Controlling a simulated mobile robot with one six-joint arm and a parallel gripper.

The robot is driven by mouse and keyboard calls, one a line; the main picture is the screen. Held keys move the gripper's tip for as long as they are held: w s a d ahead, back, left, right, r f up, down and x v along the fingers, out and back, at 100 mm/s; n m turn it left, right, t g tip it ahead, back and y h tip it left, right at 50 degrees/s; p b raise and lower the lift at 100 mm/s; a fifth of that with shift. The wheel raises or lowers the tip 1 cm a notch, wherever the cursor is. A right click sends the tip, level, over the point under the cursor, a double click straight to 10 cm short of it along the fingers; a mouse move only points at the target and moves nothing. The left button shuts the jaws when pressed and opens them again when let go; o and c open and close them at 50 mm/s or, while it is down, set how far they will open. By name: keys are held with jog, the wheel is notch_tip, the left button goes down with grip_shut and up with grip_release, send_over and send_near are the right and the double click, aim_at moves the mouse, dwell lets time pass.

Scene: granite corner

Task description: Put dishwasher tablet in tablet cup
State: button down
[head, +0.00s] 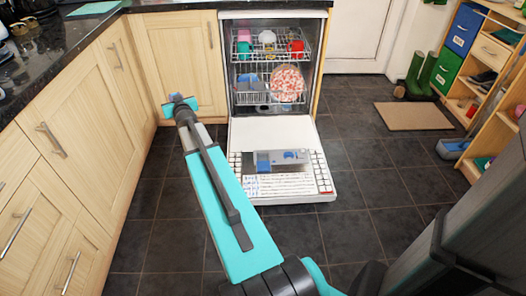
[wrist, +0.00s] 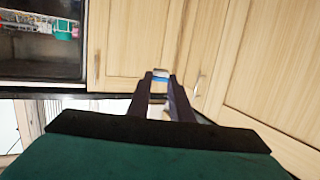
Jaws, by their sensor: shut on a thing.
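My gripper (head: 177,98) is raised in front of the wooden cabinet doors, left of the open dishwasher. In the wrist view its two dark fingers (wrist: 160,77) are shut on the dishwasher tablet (wrist: 160,72), a small blue and white block at the tips. The fingers hide part of it. In the head view, the tablet cannot be told clearly from the gripper's end. The tablet cup (head: 263,161) appears as a blue compartment in the grey dispenser on the lowered dishwasher door, to the right of and below my gripper. Its inside is too small to make out.
The dishwasher door (head: 270,135) lies lowered over the dark tiled floor. Racks (head: 250,97) inside hold a patterned plate (head: 287,83) and several cups. Cabinets and a black counter (head: 60,45) line the left. A shelf (head: 480,75) stands at right.

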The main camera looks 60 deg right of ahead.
jog(key=s+d+f+m+g+h+b, duration=0.1)
jog(key=s+d+f+b, duration=0.4)
jog(key=d+f, duration=0.5)
jog(key=s+d+f+m+g+h+b, duration=0.1)
jog(key=s+d+f+b, duration=0.5)
jog(key=f, duration=1.1)
jog(key=s+d+f+m+g+h+b, duration=0.2)
jog(key=s+d+f+b, duration=0.4)
jog(key=s+d+f, duration=0.6)
jog(key=shift+s+d+f+h, duration=0.3)
jog(key=shift+d+f, duration=0.5)
jog(key=shift+d, duration=0.8)
